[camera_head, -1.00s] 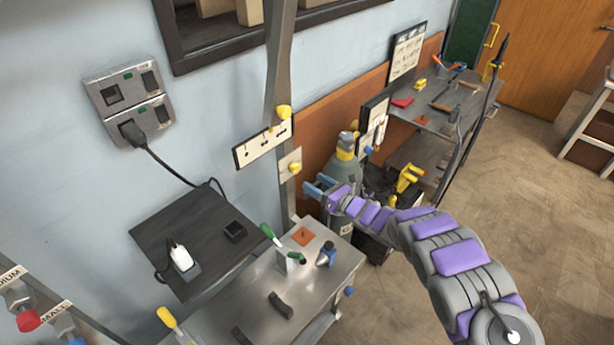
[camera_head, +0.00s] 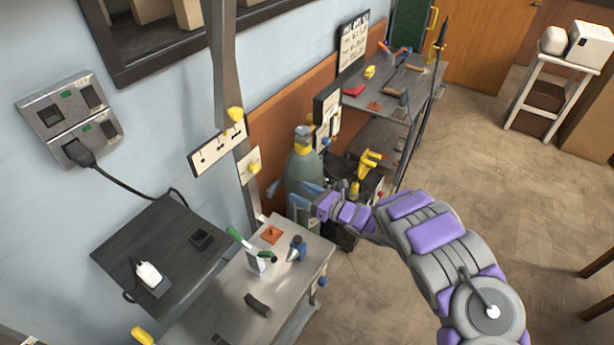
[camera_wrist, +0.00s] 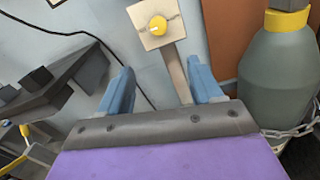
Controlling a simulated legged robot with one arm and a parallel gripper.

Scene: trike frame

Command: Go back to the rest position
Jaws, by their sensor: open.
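My gripper (camera_head: 290,194) is at the end of my purple and grey arm, in the middle of the head view. It is beside the grey-green gas cylinder (camera_head: 303,165) and beyond the far end of the metal worktable (camera_head: 291,279). In the wrist view its two blue fingers (camera_wrist: 155,90) stand wide apart with nothing between them. A plate with a yellow knob (camera_wrist: 158,26) on the wall post shows beyond the fingers. The cylinder (camera_wrist: 280,75) is at the right in that view.
A dark wall shelf (camera_head: 150,235) holds a white charger. The worktable carries a green-handled tool (camera_head: 250,247) and other small tools. A tool bench (camera_head: 400,105) stands at the back, and a white stool (camera_head: 553,85) at the back right. Open floor (camera_head: 490,170) lies right of my arm.

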